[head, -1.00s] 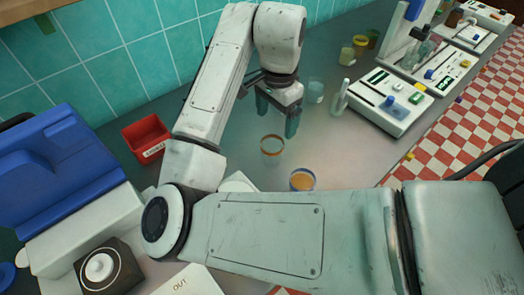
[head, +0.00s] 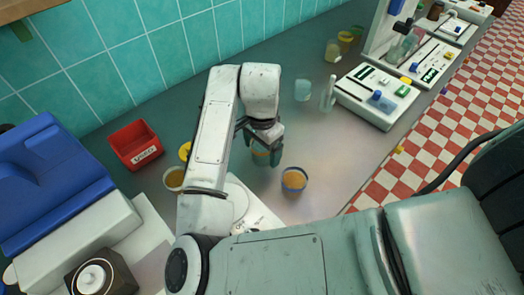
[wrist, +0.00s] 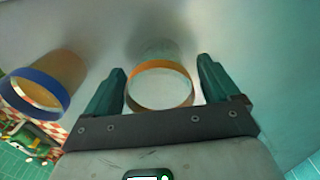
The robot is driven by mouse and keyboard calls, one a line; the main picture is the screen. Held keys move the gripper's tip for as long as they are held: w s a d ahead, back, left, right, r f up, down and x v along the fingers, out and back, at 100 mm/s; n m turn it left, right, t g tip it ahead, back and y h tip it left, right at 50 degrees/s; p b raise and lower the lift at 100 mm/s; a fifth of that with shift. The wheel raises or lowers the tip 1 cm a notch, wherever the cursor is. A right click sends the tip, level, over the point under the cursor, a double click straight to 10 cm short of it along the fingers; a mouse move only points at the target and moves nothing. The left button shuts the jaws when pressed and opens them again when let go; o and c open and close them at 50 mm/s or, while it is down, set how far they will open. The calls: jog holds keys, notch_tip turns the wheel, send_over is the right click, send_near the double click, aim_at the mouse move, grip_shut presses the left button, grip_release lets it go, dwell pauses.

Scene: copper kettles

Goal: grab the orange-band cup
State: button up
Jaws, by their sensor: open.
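The orange-band cup (wrist: 160,86) is clear, with an orange ring at its rim. In the wrist view it stands between the two teal fingers of my gripper (wrist: 160,88), which is open, with a gap visible on the right side. In the head view my gripper (head: 265,158) is down at the cup (head: 261,154), and the fingers partly hide it. A blue-band cup (head: 294,181) with orange-brown contents stands close by to the right. It shows at the left in the wrist view (wrist: 42,92).
A red bin (head: 134,146) stands at the left near the tiled wall. A pale cup (head: 174,180) and a yellow one (head: 185,151) are left of my arm. A clear cup (head: 303,90), a bottle (head: 328,94) and a white device (head: 377,96) stand behind. Bare counter lies right of the blue-band cup.

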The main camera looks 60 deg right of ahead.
jog(key=shift+f, duration=0.15)
jog(key=c, duration=1.1)
